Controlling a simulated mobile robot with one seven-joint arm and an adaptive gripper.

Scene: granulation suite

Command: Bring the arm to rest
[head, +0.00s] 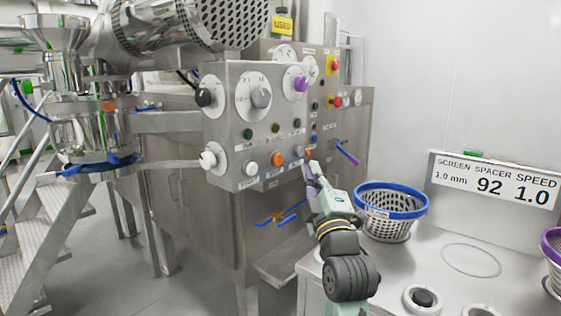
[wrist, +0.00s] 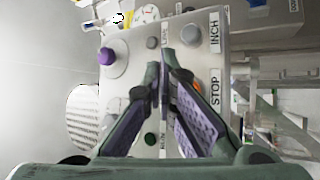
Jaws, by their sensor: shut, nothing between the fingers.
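My gripper (head: 311,170) is at the end of my arm, which reaches up from the lower middle of the head view. Its tips are close to the lower right edge of the steel control box (head: 228,127); I cannot tell whether they touch it. In the wrist view my gripper (wrist: 165,72) has its fingertips together with nothing between them. The panel face (wrist: 180,20) fills the view behind them. The STOP label (wrist: 215,87) and INCH label (wrist: 214,32) are right of the fingers, and an orange button is partly hidden by the right finger.
A blue-rimmed basket (head: 391,211) stands on the white bench just right of my arm. A purple knob (head: 301,84) and a purple-handled lever (head: 347,152) stick out near the box. A sign (head: 494,181) stands at the back of the bench. Metal stairs (head: 45,240) are at the left.

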